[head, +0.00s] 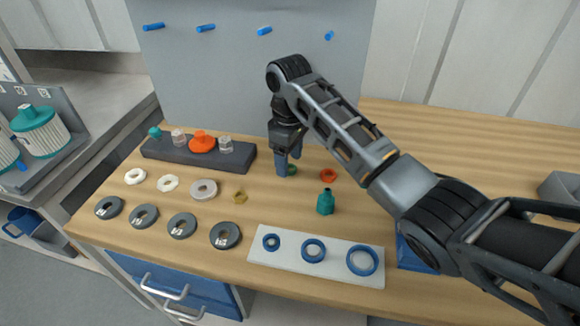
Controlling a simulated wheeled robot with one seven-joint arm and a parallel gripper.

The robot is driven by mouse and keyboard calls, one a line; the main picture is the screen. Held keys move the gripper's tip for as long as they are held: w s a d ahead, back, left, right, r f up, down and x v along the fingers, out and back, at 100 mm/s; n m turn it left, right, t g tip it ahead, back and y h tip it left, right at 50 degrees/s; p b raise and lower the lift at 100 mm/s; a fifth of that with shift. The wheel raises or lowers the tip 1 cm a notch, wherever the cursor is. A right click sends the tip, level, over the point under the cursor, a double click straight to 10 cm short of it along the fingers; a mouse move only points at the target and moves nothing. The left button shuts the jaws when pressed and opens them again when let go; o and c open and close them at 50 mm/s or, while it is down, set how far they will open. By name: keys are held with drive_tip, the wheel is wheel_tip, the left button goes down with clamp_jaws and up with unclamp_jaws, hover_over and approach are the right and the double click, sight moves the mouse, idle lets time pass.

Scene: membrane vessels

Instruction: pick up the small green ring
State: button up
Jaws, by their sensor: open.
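The small green ring (292,169) lies on the wooden table, right at my gripper's fingertips. My gripper (287,170) points down from the arm with its blue fingers open. One finger covers part of the ring's left side. I cannot tell whether the ring is between the fingers or just beside them, or whether they touch it.
An orange ring (328,175) and a teal bottle-shaped part (325,202) stand close on the right. A dark rack (165,151) with small parts is to the left. A white plate (260,252) with blue rings lies in front. Grey discs (182,225) line the front edge.

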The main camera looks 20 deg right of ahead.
drive_tip(key=shift+f, duration=0.65)
drive_tip(key=shift+c, duration=0.5)
drive_tip(key=c, duration=1)
drive_tip(key=shift+r, duration=0.1)
